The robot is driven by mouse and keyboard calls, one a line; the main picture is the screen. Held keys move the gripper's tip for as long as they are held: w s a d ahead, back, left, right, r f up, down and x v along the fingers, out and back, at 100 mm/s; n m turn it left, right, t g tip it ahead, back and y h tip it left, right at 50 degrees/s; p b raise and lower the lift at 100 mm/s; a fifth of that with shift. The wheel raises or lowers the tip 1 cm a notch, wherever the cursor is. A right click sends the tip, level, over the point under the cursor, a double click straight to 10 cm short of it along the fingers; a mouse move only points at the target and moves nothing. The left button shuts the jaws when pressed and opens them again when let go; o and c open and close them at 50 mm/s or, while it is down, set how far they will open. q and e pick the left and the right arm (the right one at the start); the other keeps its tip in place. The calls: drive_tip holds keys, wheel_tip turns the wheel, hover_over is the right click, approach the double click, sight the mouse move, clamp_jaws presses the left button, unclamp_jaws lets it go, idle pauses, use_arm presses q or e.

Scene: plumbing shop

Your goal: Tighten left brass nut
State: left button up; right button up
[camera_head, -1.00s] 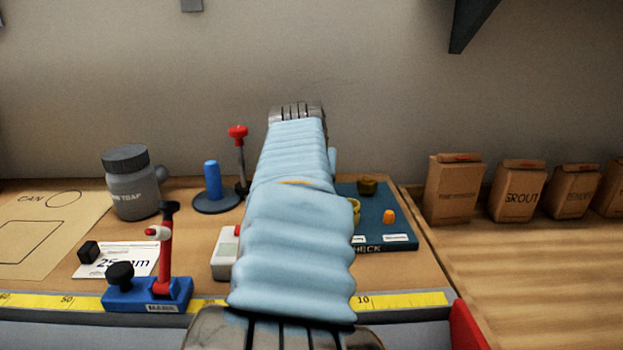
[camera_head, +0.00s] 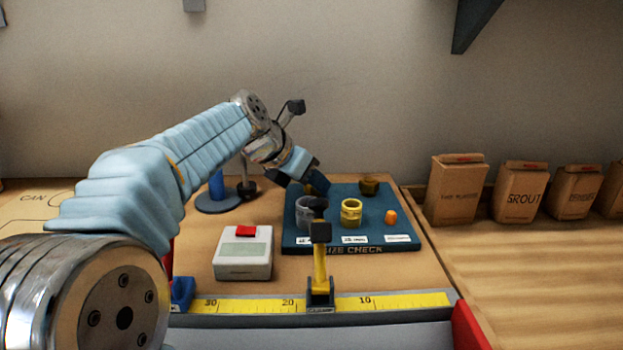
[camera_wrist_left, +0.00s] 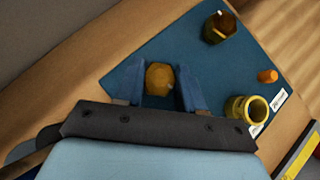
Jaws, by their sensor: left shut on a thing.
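My left gripper (camera_head: 303,184) reaches over the back left part of the blue size-check board (camera_head: 333,190). In the left wrist view its two blue fingers are shut on a rounded brass nut (camera_wrist_left: 159,79), one finger on each side. In the head view the gripper hides this nut. A second, darker brass nut (camera_head: 368,185) stands at the back of the board to the right; it also shows in the left wrist view (camera_wrist_left: 219,28). My right gripper is not in view.
On the board are a grey ring (camera_head: 304,212), a yellow ring (camera_head: 351,213) and an orange piece (camera_head: 390,217). In front are a white box with a red top (camera_head: 243,257), a yellow lever (camera_head: 319,264) and a yellow ruler (camera_head: 400,301). Paper bags (camera_head: 520,191) stand right.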

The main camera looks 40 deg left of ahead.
use_arm(q)
drive_tip(key=shift+r+m+h, duration=0.2)
drive_tip(key=shift+m+h, duration=0.1)
drive_tip(key=shift+m, duration=0.1)
drive_tip(key=o, duration=0.7)
drive_tip(key=shift+w, duration=0.1)
drive_tip(key=o, duration=0.3)
drive_tip(key=shift+f, duration=0.15)
drive_tip(key=shift+o, duration=0.2)
drive_tip(key=v, duration=1.4)
